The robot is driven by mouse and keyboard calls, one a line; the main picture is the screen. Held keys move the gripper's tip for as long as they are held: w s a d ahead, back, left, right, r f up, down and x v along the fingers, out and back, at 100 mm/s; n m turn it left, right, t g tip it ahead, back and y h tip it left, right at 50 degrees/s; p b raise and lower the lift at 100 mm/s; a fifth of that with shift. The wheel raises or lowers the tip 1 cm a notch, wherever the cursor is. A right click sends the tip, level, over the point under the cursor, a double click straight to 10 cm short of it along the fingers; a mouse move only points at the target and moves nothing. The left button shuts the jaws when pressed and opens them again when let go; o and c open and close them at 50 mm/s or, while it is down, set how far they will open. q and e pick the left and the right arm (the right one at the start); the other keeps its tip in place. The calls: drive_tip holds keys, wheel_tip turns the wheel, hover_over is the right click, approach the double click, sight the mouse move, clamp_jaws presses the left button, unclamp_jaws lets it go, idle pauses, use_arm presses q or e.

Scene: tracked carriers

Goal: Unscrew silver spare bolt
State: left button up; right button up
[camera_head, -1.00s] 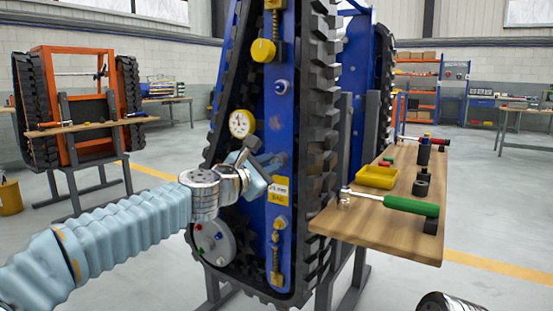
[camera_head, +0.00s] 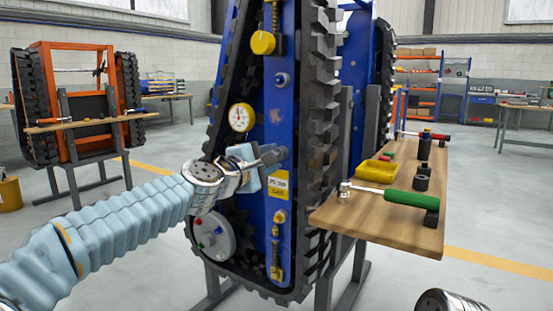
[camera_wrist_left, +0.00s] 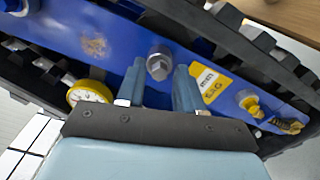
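A silver hex bolt (camera_wrist_left: 159,64) stands out from the blue plate (camera_wrist_left: 112,58) of the track carrier in the left wrist view. My left gripper (camera_wrist_left: 159,86) is open, its two fingers apart on either side of the bolt's line. The bolt head shows just beyond the fingertips, and I see no contact. In the head view my left gripper (camera_head: 272,157) is at the blue plate (camera_head: 280,120), right of the dial gauge and above the yellow label (camera_head: 280,188). There the gripper largely hides the bolt. My right gripper is not in view.
Another bolt (camera_head: 281,79) sits higher on the plate. The dial gauge (camera_head: 241,118) and black track (camera_head: 318,140) are close by. A wooden shelf (camera_head: 385,228) at right holds a green-handled tool (camera_head: 410,199), a yellow tray (camera_head: 377,171) and dark parts.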

use_arm(q)
drive_tip(key=m+b, duration=0.4)
drive_tip(key=m, duration=1.7)
drive_tip(key=shift+b, duration=0.4)
